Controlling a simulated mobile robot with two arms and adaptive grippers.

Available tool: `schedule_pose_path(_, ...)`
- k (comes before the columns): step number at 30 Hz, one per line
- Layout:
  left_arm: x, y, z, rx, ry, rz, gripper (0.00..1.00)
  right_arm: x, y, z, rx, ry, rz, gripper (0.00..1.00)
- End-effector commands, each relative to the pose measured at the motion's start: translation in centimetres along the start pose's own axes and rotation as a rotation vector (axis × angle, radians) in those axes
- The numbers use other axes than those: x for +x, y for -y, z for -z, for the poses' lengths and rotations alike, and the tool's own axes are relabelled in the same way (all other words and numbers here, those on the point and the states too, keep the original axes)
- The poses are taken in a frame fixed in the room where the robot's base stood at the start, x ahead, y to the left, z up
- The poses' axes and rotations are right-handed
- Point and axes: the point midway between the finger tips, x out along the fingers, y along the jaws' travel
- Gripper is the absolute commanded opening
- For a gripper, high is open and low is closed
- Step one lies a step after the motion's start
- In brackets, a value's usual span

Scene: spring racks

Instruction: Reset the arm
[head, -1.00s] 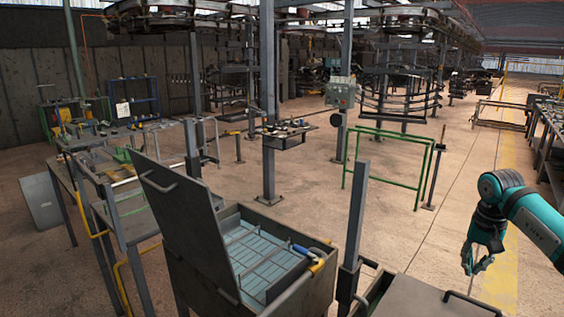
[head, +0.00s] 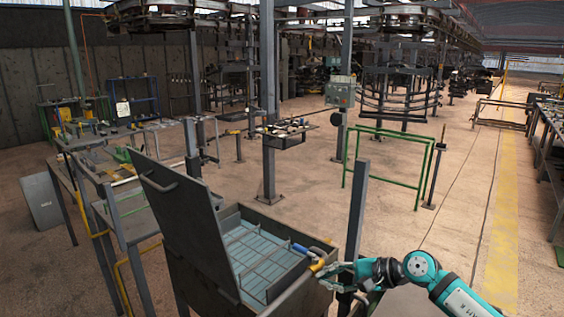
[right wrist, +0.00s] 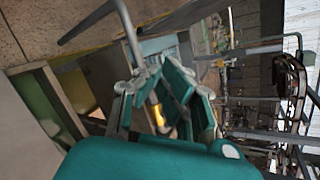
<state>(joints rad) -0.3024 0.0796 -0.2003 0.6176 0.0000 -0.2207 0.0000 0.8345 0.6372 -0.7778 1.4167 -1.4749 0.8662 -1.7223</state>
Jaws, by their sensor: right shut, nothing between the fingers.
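My right arm, teal and dark grey, comes in from the lower right in the head view. Its gripper (head: 328,273) is shut and empty, at the right edge of the open grey metal box (head: 292,292). It appears close to a blue and yellow handled tool (head: 309,254) on that edge; I cannot tell whether they touch. In the right wrist view the teal gripper fingers (right wrist: 160,72) draw together, with a yellow piece showing behind them. My left gripper is not in view.
The box's grey lid (head: 185,228) stands raised on its left. A grey post (head: 357,212) rises just beyond my right gripper. A green frame (head: 387,170) stands further back. The floor to the right, by the yellow stripe, is clear.

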Motion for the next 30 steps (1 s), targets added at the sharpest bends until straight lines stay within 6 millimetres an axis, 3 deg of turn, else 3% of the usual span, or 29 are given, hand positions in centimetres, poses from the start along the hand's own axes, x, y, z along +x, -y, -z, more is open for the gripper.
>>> schedule_pose_path(1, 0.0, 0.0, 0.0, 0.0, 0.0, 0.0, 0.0, 1.7, -0.2, -3.4, 0.169, 0.119, 0.114, 0.0)
schedule_pose_path(3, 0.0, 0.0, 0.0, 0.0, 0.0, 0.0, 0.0, 2.1, 0.7, -6.9, 0.446, 0.272, 0.277, 0.0)
schedule_pose_path(7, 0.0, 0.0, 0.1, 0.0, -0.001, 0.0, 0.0, -0.1, 2.1, -9.2, 1.028, 0.537, 0.545, 0.0)
schedule_pose_path(11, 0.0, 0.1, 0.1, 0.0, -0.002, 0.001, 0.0, -3.8, 0.5, -6.6, 1.663, 0.764, 0.788, 0.0)
schedule_pose_path(14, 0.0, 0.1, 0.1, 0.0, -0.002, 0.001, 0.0, -6.4, -3.8, -2.9, 2.158, 0.901, 0.983, 0.0)
schedule_pose_path(17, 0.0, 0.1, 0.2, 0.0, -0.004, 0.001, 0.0, -8.4, -10.5, 0.2, 2.624, 0.996, 1.203, 0.0)
schedule_pose_path(18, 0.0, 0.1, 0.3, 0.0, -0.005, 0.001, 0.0, -9.0, -13.4, 0.9, -2.622, -0.96, -1.219, 0.0)
schedule_pose_path(21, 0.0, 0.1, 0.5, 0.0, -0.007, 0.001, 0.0, -10.3, -20.2, 1.5, -2.289, -0.765, -1.127, 0.0)
schedule_pose_path(24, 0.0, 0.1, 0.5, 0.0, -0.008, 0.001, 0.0, -11.2, -25.4, 0.8, -2.047, -0.631, -1.075, 0.0)
schedule_pose_path(30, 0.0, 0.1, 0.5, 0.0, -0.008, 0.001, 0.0, -12.6, -32.6, -1.5, -1.715, -0.453, -1.026, 0.0)
